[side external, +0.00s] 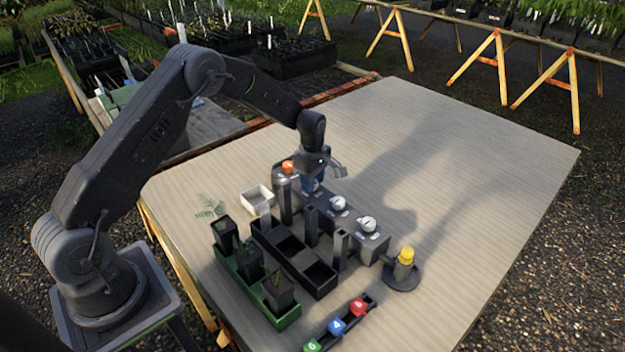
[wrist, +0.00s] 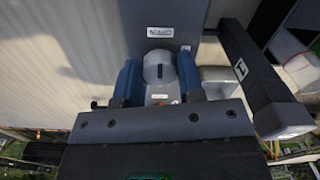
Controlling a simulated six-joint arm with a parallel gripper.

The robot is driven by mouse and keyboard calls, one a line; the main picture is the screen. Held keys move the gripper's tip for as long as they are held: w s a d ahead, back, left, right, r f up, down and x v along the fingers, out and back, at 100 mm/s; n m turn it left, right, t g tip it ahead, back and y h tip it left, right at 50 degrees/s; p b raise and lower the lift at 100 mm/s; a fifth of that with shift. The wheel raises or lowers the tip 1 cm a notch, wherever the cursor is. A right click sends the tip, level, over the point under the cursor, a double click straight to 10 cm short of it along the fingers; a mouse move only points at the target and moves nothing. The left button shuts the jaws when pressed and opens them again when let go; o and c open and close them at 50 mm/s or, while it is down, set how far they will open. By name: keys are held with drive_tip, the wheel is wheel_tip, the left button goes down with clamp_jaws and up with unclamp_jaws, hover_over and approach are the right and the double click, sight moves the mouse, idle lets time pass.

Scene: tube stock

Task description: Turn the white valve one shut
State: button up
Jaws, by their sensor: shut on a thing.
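A grey valve block (side external: 325,215) on the table carries a row of knobs. My gripper (side external: 311,183) points down over the block, between an orange knob (side external: 288,167) and a white knob (side external: 338,203). In the wrist view its two blue fingers (wrist: 159,82) are shut on a pale grey-white valve knob (wrist: 160,67), one on each side. The gripper hides this knob in the side view. A second free white knob (side external: 368,223) is at the block's near end. The small labels are too blurred to read surely.
Dark upright posts (side external: 341,248) stand close beside the block, next to a black compartment tray (side external: 320,280). A green tray (side external: 284,321) holds potted seedlings. A yellow-topped item (side external: 406,256) stands in a dark dish. The table's far right is clear.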

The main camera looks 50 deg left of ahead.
drive_tip(key=shift+c, duration=0.6)
drive_tip(key=shift+m, duration=0.3)
drive_tip(key=m, duration=0.2)
drive_tip(key=shift+m, duration=0.4)
drive_tip(key=m, duration=0.9)
drive_tip(key=shift+r+m, duration=0.1)
drive_tip(key=shift+m, duration=2.6)
drive_tip(key=o, duration=0.9)
